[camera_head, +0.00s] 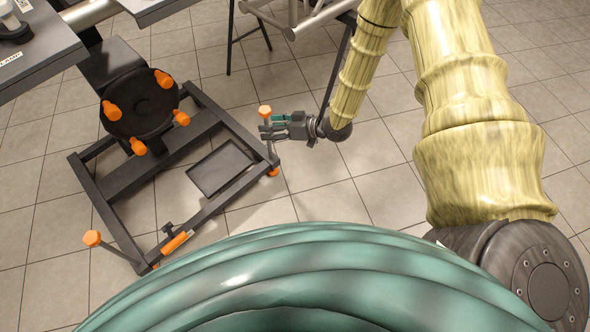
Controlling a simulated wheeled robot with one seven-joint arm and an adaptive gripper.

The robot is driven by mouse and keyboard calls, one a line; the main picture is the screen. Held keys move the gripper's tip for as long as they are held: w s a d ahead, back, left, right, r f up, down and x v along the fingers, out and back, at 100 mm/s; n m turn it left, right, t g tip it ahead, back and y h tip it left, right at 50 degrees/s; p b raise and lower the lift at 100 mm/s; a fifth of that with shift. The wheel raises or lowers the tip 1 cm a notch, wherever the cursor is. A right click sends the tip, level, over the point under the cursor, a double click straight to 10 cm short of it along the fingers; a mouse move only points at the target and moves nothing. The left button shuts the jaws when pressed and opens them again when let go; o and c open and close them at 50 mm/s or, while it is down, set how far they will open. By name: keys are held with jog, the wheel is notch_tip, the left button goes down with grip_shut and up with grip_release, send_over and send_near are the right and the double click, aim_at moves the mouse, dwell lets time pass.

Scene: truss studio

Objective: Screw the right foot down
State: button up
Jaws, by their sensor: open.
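The right foot is a screw spindle with an orange knob (265,111) on top and an orange pad (273,172) at the floor, at the right corner of a black frame (237,130). My gripper (268,129) is open and reaches in from the right. Its fingers lie level in the picture just below the orange knob and cover part of the spindle. I cannot tell whether they touch it or stand around it. The left foot has a similar orange knob (92,238) on a tilted-looking spindle at the frame's near left corner.
A round black plate with several orange knobs (162,79) stands above the frame. A shallow dark tray (221,168) lies within the frame. An orange-gripped handle (175,243) lies along the near bar. Grey tabletops (40,55) are at upper left. Tiled floor (370,190) is clear at right.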

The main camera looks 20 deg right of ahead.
jog(key=s+a+r+m+g+h+p, duration=0.1)
jog(key=s+r+m+g+h+p, duration=0.1)
jog(key=s+p, duration=0.5)
jog(key=s+a+r+m+g+h+p, duration=0.1)
jog(key=s+p, duration=0.6)
jog(key=s, duration=0.7)
jog(key=shift+s+r+m+g+h+p, duration=0.5)
jog(key=shift+g+h, duration=0.7)
jog(key=shift+h, duration=0.6)
jog(key=shift+w, duration=0.1)
